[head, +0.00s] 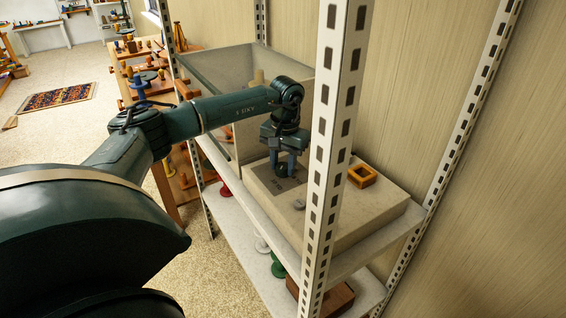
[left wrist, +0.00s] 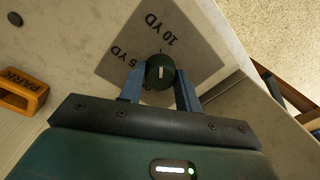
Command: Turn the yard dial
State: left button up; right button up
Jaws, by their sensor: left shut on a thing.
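The yard dial (left wrist: 160,72) is a dark round knob with a light pointer line, set on a grey plate (left wrist: 190,40) printed with "10 YD" and a partly hidden "5 YD". The plate is on the top of a beige box (head: 340,225) on the shelf. My left gripper (left wrist: 160,85) is shut on the dial, one finger on each side of it. In the head view the left gripper (head: 285,170) points down at the box top and mostly hides the dial. My right gripper is not in view.
An orange square piece (head: 362,175) marked "PARK" lies on the box, right of the gripper. A small grey button (head: 299,204) sits nearer. A perforated white shelf post (head: 335,130) stands just right of my left arm.

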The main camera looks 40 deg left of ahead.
aim_at(285, 167)
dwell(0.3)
pick_arm(q)
jog(key=o, duration=1)
jog(key=shift+c, duration=0.2)
notch_tip(285, 167, up, 13)
jog(key=shift+d+r, duration=0.15)
jog(key=shift+d, duration=0.15)
